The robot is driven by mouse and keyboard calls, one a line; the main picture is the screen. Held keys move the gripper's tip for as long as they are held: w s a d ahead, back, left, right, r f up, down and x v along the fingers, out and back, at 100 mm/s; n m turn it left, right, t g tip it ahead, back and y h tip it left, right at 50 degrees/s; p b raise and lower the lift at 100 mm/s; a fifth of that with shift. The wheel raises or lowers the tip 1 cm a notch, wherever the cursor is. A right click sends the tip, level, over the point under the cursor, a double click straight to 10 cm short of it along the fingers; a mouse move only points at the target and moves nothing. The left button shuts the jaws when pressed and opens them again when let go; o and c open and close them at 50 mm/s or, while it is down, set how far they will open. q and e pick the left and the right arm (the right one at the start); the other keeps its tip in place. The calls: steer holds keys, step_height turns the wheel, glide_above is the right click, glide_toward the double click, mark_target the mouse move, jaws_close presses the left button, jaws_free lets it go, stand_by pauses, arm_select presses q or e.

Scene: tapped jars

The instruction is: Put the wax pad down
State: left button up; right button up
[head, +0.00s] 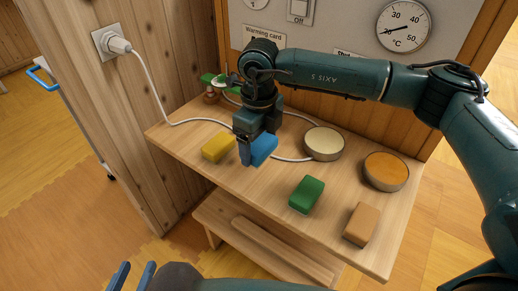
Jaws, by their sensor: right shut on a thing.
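My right gripper (247,152) points down over the front left of the wooden table and is shut on a blue pad (264,149). The frame does not show clearly whether the pad touches the tabletop. A yellow pad (218,147) lies just left of the gripper. A green pad (306,195) and a tan pad (361,224) lie to the right, near the front edge. No label shows which is the wax pad; the held one is blue. My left gripper (133,277) is at the bottom edge, away from the table, its two blue fingers apart and empty.
A round jar with cream-white contents (324,141) and one with orange contents (386,170) stand behind the pads. A white cable (160,95) runs from the wall socket across the table (290,235). A green-topped object (212,83) stands at the back left. A dial (404,26) hangs behind.

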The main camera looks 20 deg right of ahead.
mark_target(259, 174)
step_height(259, 174, down, 7)
stand_by(0.3)
steer(key=shift+f+b, duration=0.15)
steer(key=shift+b, duration=0.15)
steer(key=o, duration=0.9)
